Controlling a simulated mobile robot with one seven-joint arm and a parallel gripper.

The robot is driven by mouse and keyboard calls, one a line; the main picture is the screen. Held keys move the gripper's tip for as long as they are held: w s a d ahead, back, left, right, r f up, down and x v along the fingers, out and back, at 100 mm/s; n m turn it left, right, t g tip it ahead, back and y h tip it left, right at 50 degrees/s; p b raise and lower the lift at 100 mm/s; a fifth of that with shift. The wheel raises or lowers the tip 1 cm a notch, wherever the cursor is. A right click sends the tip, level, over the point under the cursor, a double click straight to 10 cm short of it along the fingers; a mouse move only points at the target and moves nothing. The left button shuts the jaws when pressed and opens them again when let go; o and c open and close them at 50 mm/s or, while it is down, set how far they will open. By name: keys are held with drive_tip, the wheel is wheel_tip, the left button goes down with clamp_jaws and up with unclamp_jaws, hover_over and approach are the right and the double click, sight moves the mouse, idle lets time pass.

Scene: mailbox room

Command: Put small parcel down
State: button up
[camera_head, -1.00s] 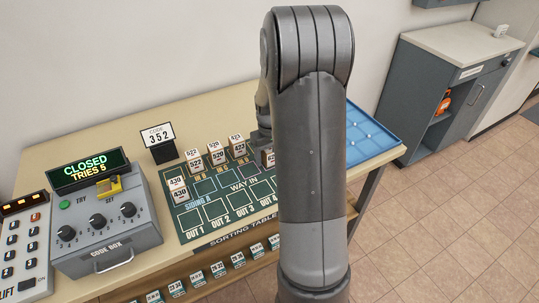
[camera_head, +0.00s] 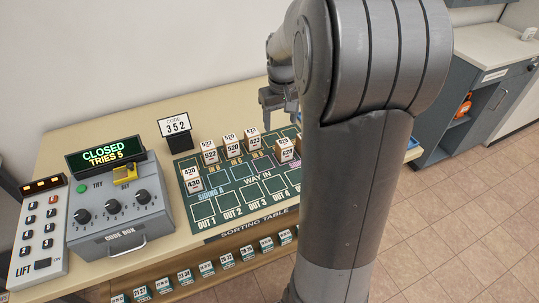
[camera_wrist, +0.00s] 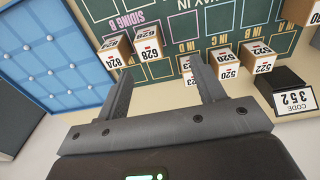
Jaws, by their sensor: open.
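Several small white-and-tan parcels with number labels stand on the green sorting board (camera_head: 228,195). Parcel 628 (camera_head: 286,153) is at the right, near my arm, and also shows in the wrist view (camera_wrist: 148,42). Parcels 520 (camera_head: 233,149) and 522 (camera_head: 209,156) stand in the back row. Parcel 430 (camera_head: 193,184) is at the left. My gripper (camera_head: 279,106) is open and empty, raised above the back of the board. In the wrist view nothing is between its fingers; the right finger partly hides one parcel. Which parcel the task means, I cannot tell.
A code card reading 352 (camera_head: 177,130) stands behind the board. The code box (camera_head: 122,217) shows CLOSED, TRIES 5, beside the lift panel (camera_head: 40,235). A blue tray (camera_wrist: 45,62) lies beside the board, mostly hidden by my arm in the head view.

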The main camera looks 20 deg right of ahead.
drive_tip(key=s+a+r+t, duration=0.2)
drive_tip(key=s+a+r, duration=0.2)
drive_tip(key=s+a, duration=0.3)
drive_tip(key=s+a+r+t, duration=0.3)
drive_tip(key=s+a, duration=0.4)
drive_tip(key=s, duration=0.7)
drive_tip(key=shift+s+a+r, duration=0.25)
drive_tip(key=shift+r, duration=0.3)
